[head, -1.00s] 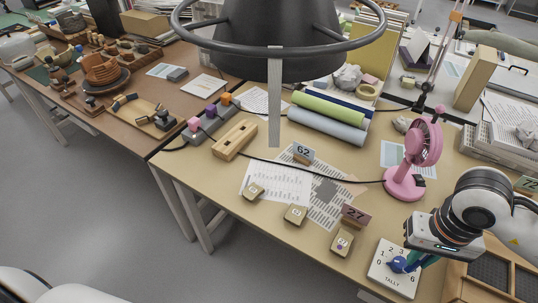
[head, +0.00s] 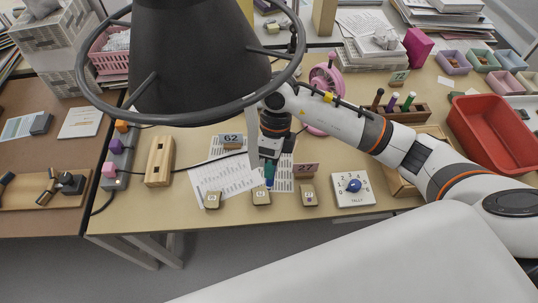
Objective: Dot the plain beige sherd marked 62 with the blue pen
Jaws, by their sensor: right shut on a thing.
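My right gripper (head: 270,155) is shut on the blue pen (head: 269,172), which points down, teal above and blue lower. The pen's lower end is over or just behind the middle beige sherd (head: 261,198); I cannot tell whether it touches. One similar sherd (head: 212,201) lies to the left and another (head: 308,197) to the right. Their small marks are too small to read. My left gripper is not in view.
A white tally board with a blue knob (head: 353,186) lies right of the sherds. A pen rack (head: 405,113), a red tray (head: 492,135) and a pink fan (head: 325,80) stand farther back. A wooden block (head: 159,162) is at left. A dark lamp shade (head: 200,60) hangs above.

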